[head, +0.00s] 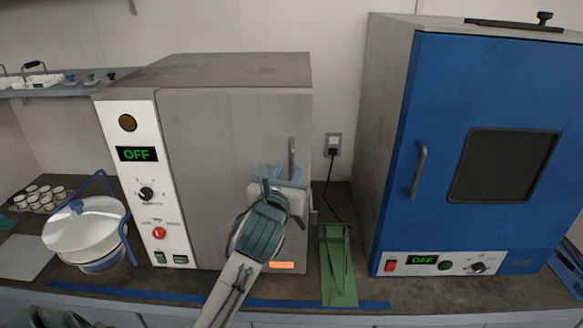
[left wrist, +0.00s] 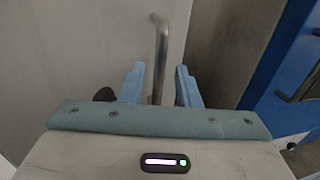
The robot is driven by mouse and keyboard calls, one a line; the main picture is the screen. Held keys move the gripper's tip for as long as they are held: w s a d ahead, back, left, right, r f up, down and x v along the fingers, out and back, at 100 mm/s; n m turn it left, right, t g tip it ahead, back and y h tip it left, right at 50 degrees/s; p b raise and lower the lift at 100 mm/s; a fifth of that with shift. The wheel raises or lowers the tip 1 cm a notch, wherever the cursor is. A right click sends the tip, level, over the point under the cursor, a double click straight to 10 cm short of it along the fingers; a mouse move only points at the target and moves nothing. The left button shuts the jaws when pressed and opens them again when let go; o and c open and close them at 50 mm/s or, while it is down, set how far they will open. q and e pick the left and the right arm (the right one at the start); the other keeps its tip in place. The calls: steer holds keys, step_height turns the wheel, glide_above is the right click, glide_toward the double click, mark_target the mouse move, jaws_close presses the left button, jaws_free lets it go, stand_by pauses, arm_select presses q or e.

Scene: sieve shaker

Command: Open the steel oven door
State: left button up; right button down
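The steel oven (head: 230,70) stands on the bench at left of centre, and its grey door (head: 215,150) is shut. Its upright bar handle (head: 291,155) is near the door's right edge. My left gripper (head: 270,172) is in front of the door at the handle's lower part. In the left wrist view, its two blue fingers (left wrist: 160,86) are apart, with the handle (left wrist: 161,50) between them and gaps on both sides. Whether the fingertips reach past the bar is hard to tell. The oven's display (head: 137,154) reads OFF. My right gripper is not in view.
A blue oven (head: 440,90) with a window stands to the right, its door shut. A green stand (head: 338,265) and a power cord lie between the ovens. A white pot (head: 85,235) with a blue handle stands at left, beside small cups (head: 42,197).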

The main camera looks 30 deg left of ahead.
mark_target(291, 168)
arm_select(q)
steer(key=shift+p+x, duration=0.35)
steer(key=shift+x, duration=1.5)
jaws_close()
